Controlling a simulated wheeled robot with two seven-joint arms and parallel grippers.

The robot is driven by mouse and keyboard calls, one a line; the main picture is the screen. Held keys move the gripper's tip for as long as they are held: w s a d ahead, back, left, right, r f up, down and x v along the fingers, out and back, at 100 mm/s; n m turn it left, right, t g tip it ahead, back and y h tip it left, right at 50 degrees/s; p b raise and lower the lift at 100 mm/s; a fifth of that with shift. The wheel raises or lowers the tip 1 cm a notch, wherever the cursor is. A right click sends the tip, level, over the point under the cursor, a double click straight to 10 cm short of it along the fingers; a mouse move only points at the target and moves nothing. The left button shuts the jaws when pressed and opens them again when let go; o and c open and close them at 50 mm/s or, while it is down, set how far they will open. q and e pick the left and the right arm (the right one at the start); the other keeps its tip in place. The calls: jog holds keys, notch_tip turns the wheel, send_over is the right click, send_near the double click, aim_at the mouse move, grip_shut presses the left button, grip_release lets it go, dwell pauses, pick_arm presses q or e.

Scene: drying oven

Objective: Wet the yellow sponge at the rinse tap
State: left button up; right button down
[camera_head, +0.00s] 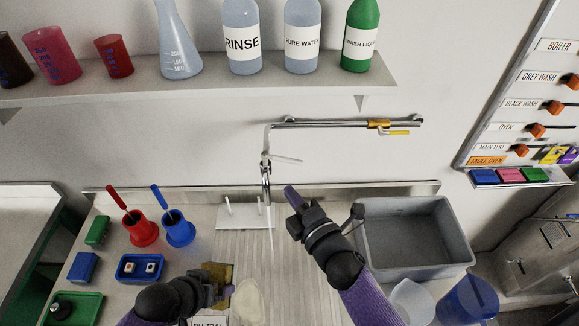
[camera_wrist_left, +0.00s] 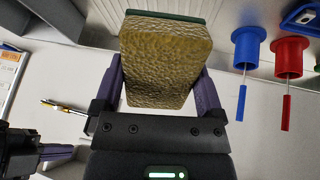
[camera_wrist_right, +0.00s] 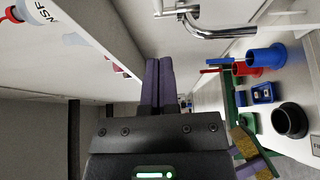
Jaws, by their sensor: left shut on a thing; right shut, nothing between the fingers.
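The yellow sponge (camera_head: 216,272) has a rough yellow face and a dark green layer along one edge. My left gripper (camera_head: 222,292) is shut on it, low at the front of the counter. The sponge fills the middle of the left wrist view (camera_wrist_left: 165,60), between the two purple fingers. It also shows at lower right in the right wrist view (camera_wrist_right: 243,140). The rinse tap (camera_head: 266,172) is a chrome spout on the back wall, up and right of the sponge and apart from it. My right gripper (camera_head: 291,196) is shut and empty, just right of the tap spout.
A grey basin (camera_head: 440,262) stands right of my right arm. Red (camera_head: 144,232) and blue (camera_head: 179,231) holders stand left of the tap. A wall pipe carries a yellow lever (camera_head: 396,132). A shelf of bottles (camera_head: 230,90) overhangs the back. A white rack (camera_head: 243,215) sits below the tap.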

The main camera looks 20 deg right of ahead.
aim_at(295, 163)
pick_arm(q)
jog(key=shift+r, duration=0.2)
pick_arm(e)
jog(key=w, duration=0.2)
jog(key=w+d, duration=0.1)
jog(key=w, duration=0.2)
jog(key=shift+w+d, duration=0.1)
jog(key=shift+w, duration=0.1)
jog(key=shift+w+d, duration=0.2)
jog(key=shift+w, duration=0.2)
pick_arm(q)
jog(key=shift+f, duration=0.1)
pick_arm(e)
jog(key=shift+w+d+n+y, duration=0.2)
jog(key=shift+d+n+y, duration=0.05)
jog(key=shift+n+y, duration=0.3)
pick_arm(q)
jog(key=shift+f, duration=0.25)
jog(key=shift+f+b, duration=0.45)
jog(key=shift+b, duration=0.25)
jog(key=shift+r, duration=0.1)
pick_arm(e)
jog(key=shift+w+d+n+g+y, duration=0.55)
jog(key=shift+d+n+g+y, duration=0.1)
jog(key=shift+y, duration=0.6)
